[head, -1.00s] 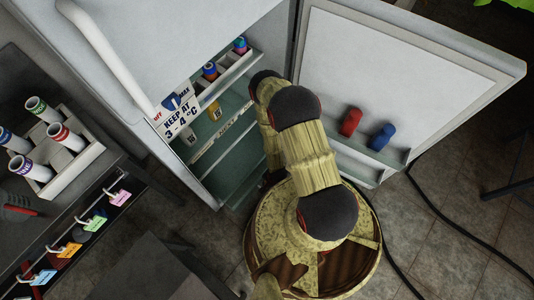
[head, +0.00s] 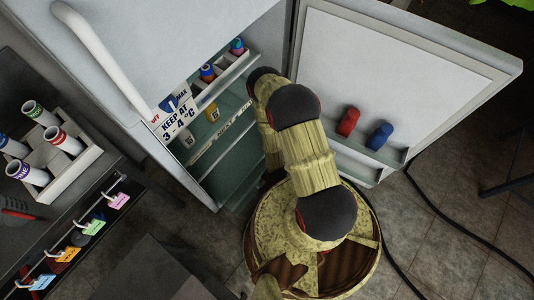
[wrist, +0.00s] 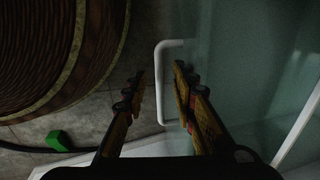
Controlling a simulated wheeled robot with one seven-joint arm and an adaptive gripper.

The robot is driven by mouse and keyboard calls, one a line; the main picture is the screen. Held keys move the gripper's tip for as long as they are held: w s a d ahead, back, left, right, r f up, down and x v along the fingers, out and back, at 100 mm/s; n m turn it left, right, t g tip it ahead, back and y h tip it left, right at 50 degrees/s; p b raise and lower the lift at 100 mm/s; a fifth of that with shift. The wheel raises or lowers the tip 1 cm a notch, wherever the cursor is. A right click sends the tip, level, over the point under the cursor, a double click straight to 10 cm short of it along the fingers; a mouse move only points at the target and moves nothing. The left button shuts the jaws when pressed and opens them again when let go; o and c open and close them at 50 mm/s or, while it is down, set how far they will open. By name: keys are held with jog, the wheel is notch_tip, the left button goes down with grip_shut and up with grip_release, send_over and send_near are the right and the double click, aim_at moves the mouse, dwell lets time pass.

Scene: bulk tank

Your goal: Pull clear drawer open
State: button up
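The wrist view shows a clear, greenish drawer front (wrist: 235,75) filling the right side. A white bracket-shaped handle (wrist: 160,85) stands out from its left edge. My gripper (wrist: 158,72) is open, with one finger on each side of the handle's long bar. I see a gap on both sides, and no contact is clear. In the head view my arm reaches into the open fridge and hides my gripper and the handle. Greenish clear panels (head: 237,172) show low in the fridge beside the arm.
The fridge door (head: 400,85) stands open on the right, with a red and a blue item on its shelf (head: 365,155). A shelf above holds small bottles (head: 208,73). A rack of tubes (head: 75,165) stands left. A black cable (head: 440,205) crosses the floor.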

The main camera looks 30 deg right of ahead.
notch_tip(320, 180, up, 10)
jog(key=s, duration=0.2)
jog(key=shift+d, duration=0.25)
dwell(0.6)
